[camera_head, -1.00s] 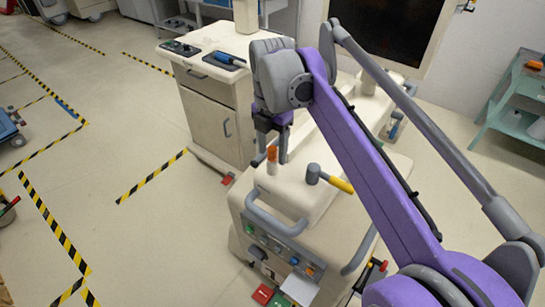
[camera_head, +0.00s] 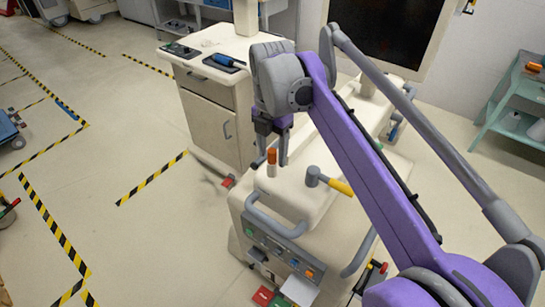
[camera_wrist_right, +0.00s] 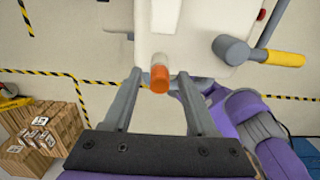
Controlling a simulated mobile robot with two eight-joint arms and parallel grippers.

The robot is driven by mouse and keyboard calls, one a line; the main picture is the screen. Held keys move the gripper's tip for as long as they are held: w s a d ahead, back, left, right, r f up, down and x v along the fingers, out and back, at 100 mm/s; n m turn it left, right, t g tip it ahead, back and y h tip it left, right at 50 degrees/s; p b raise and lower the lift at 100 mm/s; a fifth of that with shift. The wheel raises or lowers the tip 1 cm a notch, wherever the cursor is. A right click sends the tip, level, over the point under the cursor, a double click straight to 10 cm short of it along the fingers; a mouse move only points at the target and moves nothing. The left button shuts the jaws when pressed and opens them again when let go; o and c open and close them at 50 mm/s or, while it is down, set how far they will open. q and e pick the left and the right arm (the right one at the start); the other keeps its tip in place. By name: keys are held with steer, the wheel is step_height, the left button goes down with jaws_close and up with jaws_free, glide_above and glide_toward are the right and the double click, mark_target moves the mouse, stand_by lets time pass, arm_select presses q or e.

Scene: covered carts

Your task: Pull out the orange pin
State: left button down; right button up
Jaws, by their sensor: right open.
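The orange pin (camera_head: 272,157) stands upright on the white cover of the nearer cart (camera_head: 315,195). It has an orange top and a paler lower part. In the right wrist view, the pin (camera_wrist_right: 160,78) shows between the tips of my right gripper (camera_wrist_right: 159,75). The jaws are open, with a visible gap on each side of the pin. In the head view, my right gripper (camera_head: 271,159) points down at the pin, with one finger on each side. My left gripper is not in view.
A grey hammer-like handle with a yellow grip (camera_head: 328,181) stands on the cover right of the pin. A grey rail (camera_head: 275,222) runs along the cart's front edge. A taller cabinet (camera_head: 215,110) stands behind left. Floor to the left is mostly free.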

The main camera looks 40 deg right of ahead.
mark_target(272, 150)
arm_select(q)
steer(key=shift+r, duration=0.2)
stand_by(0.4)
arm_select(e)
jaws_close()
stand_by(0.9)
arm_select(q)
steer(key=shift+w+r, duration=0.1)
arm_select(e)
steer(key=shift+r, duration=0.15)
